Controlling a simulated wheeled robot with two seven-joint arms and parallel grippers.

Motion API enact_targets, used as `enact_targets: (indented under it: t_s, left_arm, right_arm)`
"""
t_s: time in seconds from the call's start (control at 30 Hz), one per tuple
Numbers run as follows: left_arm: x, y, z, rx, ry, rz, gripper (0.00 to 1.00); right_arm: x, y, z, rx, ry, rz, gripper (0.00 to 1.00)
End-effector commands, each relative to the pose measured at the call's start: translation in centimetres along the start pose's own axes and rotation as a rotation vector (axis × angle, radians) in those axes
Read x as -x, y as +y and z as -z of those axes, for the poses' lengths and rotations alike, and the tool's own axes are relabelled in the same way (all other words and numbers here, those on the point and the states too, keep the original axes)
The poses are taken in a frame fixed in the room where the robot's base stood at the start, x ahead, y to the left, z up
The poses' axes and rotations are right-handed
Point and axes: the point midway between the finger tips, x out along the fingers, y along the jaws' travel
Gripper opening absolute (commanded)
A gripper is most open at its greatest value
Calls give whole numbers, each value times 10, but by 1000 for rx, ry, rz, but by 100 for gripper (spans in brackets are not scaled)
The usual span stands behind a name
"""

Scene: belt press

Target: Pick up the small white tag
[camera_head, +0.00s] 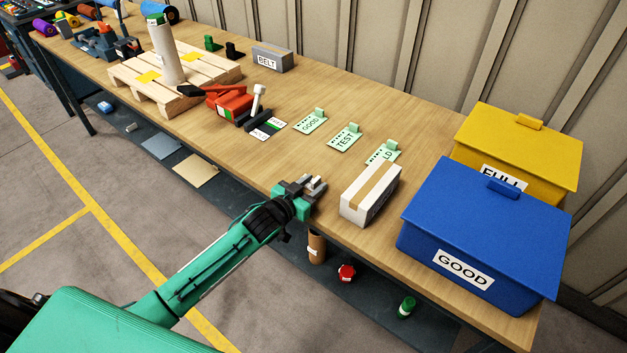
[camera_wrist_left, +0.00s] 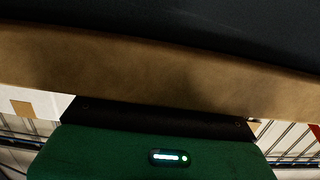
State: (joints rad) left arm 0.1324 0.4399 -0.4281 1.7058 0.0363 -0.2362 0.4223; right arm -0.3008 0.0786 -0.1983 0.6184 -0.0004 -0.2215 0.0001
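No plain small white tag stands out clearly. My left gripper (camera_head: 316,185) is at the bench's front edge, left of the white box with a tan stripe (camera_head: 369,195), apart from the card. Its fingers are small and pale, and I cannot tell what is between them. The left wrist view shows mostly a brown band, a dark surface and my green gripper body; no tag shows there. My right gripper is out of view.
A blue GOOD bin (camera_head: 480,235) and yellow FULL bin (camera_head: 515,150) stand at right. A pallet (camera_head: 160,88) holds a grey column. Bare wood lies behind my left gripper.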

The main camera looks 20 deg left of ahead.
Motion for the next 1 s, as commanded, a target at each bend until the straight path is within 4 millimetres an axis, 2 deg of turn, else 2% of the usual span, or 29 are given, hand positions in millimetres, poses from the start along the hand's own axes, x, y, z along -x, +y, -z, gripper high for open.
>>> enact_targets:
  t_s: [0.13,0.4,0.43,0.6,1.0]
  left_arm:
    - [-16,0,1,1,0,1,36]
    - [-18,0,-1,1,-1,0,36]
    - [-18,0,-1,1,-1,0,34]
    - [-18,0,-1,1,-1,0,1]
    - [-18,0,2,0,1,0,0]
  right_arm:
    - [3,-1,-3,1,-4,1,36]
    - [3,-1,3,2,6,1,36]
    - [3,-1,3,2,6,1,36]
    - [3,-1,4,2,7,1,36]
    - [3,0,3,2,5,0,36]
